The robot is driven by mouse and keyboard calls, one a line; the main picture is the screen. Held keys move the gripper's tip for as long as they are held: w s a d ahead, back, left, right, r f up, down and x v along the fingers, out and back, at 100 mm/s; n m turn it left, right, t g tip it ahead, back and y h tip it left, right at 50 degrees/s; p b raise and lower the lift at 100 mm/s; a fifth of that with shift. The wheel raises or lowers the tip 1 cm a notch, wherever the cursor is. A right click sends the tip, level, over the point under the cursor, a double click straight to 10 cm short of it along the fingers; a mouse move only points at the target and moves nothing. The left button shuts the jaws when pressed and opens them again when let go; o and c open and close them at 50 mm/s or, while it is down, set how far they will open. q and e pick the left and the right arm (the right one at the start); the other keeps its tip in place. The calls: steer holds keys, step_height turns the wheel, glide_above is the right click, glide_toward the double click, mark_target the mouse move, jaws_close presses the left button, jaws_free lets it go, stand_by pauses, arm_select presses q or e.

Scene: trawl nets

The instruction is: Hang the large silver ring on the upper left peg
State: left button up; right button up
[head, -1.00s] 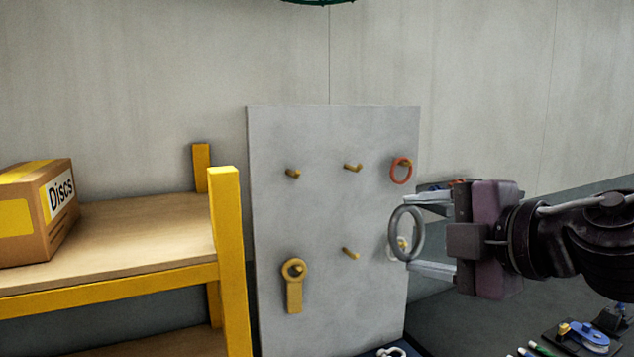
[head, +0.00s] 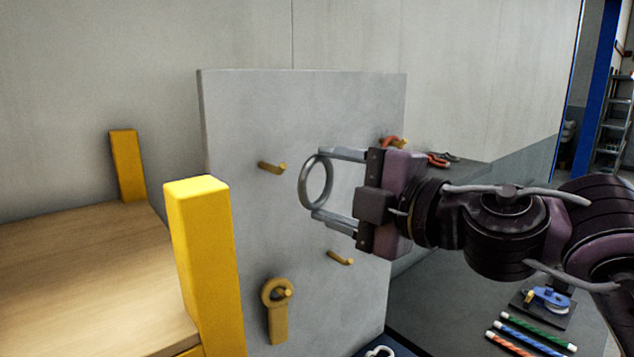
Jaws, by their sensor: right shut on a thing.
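The large silver ring (head: 303,188) is held by my right gripper (head: 317,186), whose two fingers touch it at its top and bottom. The ring stands upright in front of the grey peg board (head: 235,215), clear of the pegs. The upper left peg (head: 271,167) is bare and lies a little to the left of the ring. The upper middle peg is hidden behind the ring and gripper. My left gripper is not in view.
A yellow tag with a ring (head: 277,310) hangs on the lower left peg. The lower middle peg (head: 340,258) is bare. A yellow shelf post (head: 205,260) stands close at the left of the board.

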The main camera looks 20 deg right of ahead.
steer(key=x, duration=0.3)
steer(key=shift+w+d, duration=0.15)
steer(key=shift+w, duration=0.15)
steer(key=shift+x, duration=1.3)
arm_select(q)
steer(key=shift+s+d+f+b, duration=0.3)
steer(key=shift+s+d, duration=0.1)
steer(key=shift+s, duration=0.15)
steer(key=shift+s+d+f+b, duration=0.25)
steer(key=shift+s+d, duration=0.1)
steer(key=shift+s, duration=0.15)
arm_select(e)
steer(key=shift+w+a+f, duration=0.25)
steer(key=shift+w+f, duration=0.05)
steer(key=shift+w, duration=0.45)
steer(key=shift+w+a+f, duration=0.25)
steer(key=shift+w, duration=0.45)
steer(key=shift+w+a+f, duration=0.3)
steer(key=shift+w, duration=0.45)
